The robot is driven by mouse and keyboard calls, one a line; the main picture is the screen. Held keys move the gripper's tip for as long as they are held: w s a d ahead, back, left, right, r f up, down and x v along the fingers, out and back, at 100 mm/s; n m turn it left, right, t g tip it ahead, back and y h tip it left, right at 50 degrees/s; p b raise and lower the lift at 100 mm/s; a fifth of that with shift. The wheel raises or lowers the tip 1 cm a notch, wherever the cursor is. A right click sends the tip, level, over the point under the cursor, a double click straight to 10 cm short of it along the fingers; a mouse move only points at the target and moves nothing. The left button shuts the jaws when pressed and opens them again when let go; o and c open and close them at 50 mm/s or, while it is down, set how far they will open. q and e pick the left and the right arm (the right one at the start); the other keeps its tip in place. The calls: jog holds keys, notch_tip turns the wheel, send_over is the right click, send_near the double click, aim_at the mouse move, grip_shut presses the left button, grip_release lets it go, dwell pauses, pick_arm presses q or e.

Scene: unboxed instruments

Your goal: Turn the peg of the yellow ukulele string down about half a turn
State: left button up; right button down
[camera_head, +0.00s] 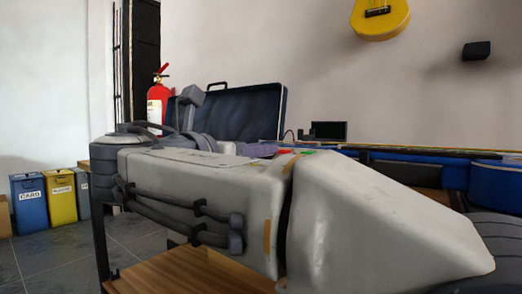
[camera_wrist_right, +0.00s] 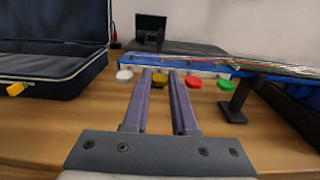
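A blue ukulele lies on the table; its blue body (camera_head: 497,185) shows at the right in the head view, and its blue headstock edge (camera_wrist_right: 215,67) in the wrist view. A row of pegs hangs along it: a white peg (camera_wrist_right: 124,75), the yellow peg (camera_wrist_right: 160,81), a red peg (camera_wrist_right: 193,82) and a green peg (camera_wrist_right: 225,86). My right gripper's purple fingers (camera_wrist_right: 161,74) stand on either side of the yellow peg, with a narrow gap it nearly fills; whether they press on it I cannot tell. In the head view, my right gripper (camera_head: 262,150) is mostly behind my arm.
An open dark case (camera_wrist_right: 55,45) stands to the left of the gripper. The wooden tabletop (camera_wrist_right: 75,120) is clear in front. A yellow ukulele (camera_head: 380,18) hangs on the wall. A fire extinguisher (camera_head: 158,100) stands behind.

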jog(key=shift+m, duration=0.3)
jog(key=m, duration=1.5)
jog(key=shift+s+d+f+p, duration=0.1)
jog(key=shift+d+f+p, duration=0.05)
jog(key=shift+f+p, duration=0.15)
jog(key=m+b, duration=0.2)
jog(key=m, duration=0.2)
jog(key=shift+m, duration=0.4)
jog(key=m+b, duration=0.3)
jog(key=m, duration=0.2)
jog(key=shift+f, duration=0.15)
jog(key=m+b, duration=0.3)
jog(key=m, duration=0.3)
jog(key=shift+m+b, duration=1.05)
jog(key=shift+m, duration=1.15)
